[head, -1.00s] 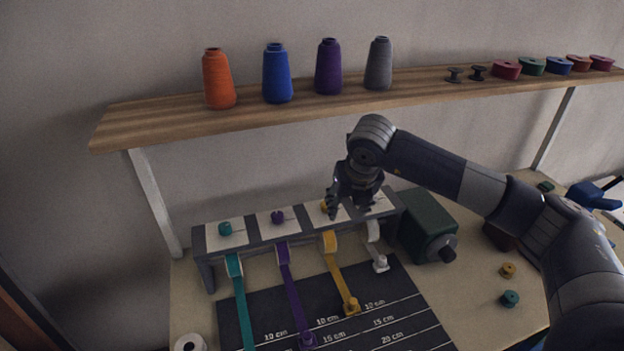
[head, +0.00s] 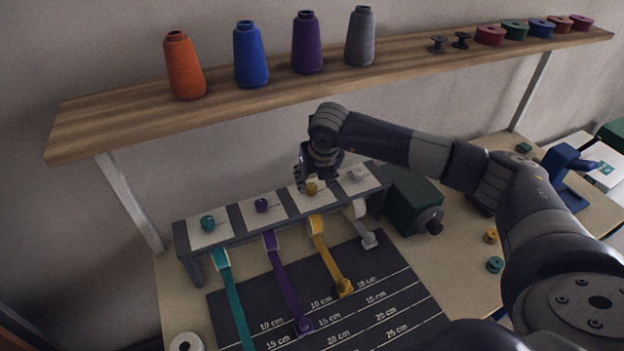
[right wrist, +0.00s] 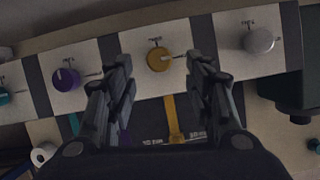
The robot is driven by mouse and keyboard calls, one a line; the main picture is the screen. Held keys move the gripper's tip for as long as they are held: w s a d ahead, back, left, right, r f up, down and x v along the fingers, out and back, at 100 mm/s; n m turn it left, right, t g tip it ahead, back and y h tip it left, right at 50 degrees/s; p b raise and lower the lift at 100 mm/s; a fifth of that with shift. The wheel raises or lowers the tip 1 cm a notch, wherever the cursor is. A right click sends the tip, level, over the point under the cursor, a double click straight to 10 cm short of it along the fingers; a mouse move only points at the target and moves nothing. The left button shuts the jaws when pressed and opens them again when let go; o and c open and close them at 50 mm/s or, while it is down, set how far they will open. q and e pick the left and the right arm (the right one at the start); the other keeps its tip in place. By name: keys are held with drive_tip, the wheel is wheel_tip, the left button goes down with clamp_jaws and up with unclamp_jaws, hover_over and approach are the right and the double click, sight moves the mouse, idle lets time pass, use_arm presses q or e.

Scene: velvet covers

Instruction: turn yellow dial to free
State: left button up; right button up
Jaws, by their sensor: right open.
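The yellow dial (head: 312,187) sits on a white plate on top of the grey ribbon stand (head: 233,240). In the right wrist view the yellow dial (right wrist: 158,59) lies between and beyond the two fingers, with its thin pointer toward the right. Small markings on its plate are too small to read. My right gripper (head: 306,180) is above the stand, close to the yellow dial; in the right wrist view the gripper (right wrist: 160,80) is open, fingers either side of the dial, and I see no contact. My left gripper is out of view.
A teal dial (head: 208,222), a purple dial (head: 261,205) and a white dial (head: 358,174) share the stand. Coloured ribbons run down over the dark measuring mat (head: 385,285). A dark green box (head: 412,203) stands right of the stand. A wooden shelf (head: 130,118) with thread cones hangs above.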

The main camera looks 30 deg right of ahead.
sight(312, 186)
drive_tip(key=shift+p+x, duration=0.55)
drive_tip(key=shift+x, duration=1.85)
drive_tip(key=c, duration=1.1)
